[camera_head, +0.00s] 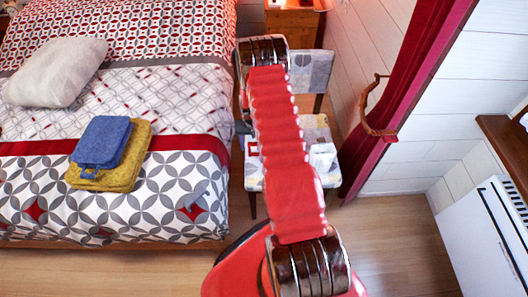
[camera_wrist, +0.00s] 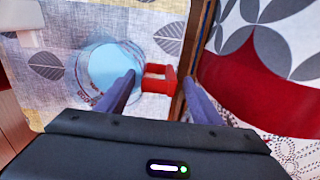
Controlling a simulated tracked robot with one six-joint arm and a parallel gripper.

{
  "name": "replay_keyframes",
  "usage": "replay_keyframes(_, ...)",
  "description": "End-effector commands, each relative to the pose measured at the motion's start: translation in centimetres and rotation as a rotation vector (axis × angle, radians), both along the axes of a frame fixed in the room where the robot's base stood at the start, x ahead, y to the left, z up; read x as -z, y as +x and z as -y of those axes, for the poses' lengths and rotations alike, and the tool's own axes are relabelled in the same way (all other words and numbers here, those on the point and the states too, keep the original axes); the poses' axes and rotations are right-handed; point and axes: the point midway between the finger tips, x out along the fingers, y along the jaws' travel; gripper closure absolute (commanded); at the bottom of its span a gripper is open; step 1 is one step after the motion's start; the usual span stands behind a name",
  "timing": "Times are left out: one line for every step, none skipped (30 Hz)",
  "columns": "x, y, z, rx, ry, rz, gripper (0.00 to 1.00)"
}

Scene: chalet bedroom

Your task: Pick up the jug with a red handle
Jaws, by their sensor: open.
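The jug (camera_wrist: 108,66) is seen from above in the wrist view, a pale round vessel with light blue inside. Its red handle (camera_wrist: 157,78) points right, towards the bed. My gripper (camera_wrist: 160,77) is open, with one finger on each side of the handle as seen in this view. The left finger overlaps the jug's edge in the picture. I cannot tell whether either finger touches it or how deep the handle sits between them. In the head view my red arm hides most of the jug, and my gripper does not clearly show.
The jug stands on a leaf-patterned chair seat (camera_head: 312,133). A white object (camera_head: 322,157) is on the seat's right side. The bed (camera_head: 150,85), with folded blue and yellow towels (camera_head: 103,143), is close on the left. A red curtain (camera_head: 405,90) hangs at right.

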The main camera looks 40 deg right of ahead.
Motion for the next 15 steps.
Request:
replay_keyframes(0.0, 0.0, 0.0, 0.000, 0.000, 0.000, 0.40)
replay_keyframes(0.0, 0.0, 0.0, 0.000, 0.000, 0.000, 0.40)
replay_keyframes(0.0, 0.0, 0.0, 0.000, 0.000, 0.000, 0.40)
replay_keyframes(0.0, 0.0, 0.0, 0.000, 0.000, 0.000, 0.40)
replay_keyframes(0.0, 0.0, 0.0, 0.000, 0.000, 0.000, 0.40)
replay_keyframes(0.1, 0.0, 0.0, 0.000, 0.000, 0.000, 0.40)
replay_keyframes(0.1, 0.0, 0.0, 0.000, 0.001, -0.001, 0.40)
replay_keyframes(0.3, 0.0, 0.0, 0.000, 0.001, -0.001, 0.40)
replay_keyframes(0.5, 0.0, -0.1, -0.001, 0.001, -0.001, 0.40)
replay_keyframes(0.7, -0.1, -0.1, -0.001, 0.001, -0.001, 0.40)
replay_keyframes(1.0, -0.1, -0.1, -0.001, 0.001, -0.002, 0.40)
replay_keyframes(1.5, -0.2, -0.1, -0.001, 0.001, -0.002, 0.40)
replay_keyframes(1.8, -0.2, -0.1, -0.001, 0.001, -0.002, 0.40)
replay_keyframes(2.2, -0.2, -0.1, -0.001, 0.001, -0.002, 0.40)
replay_keyframes(2.7, -0.2, -0.1, -0.001, 0.002, -0.002, 0.40)
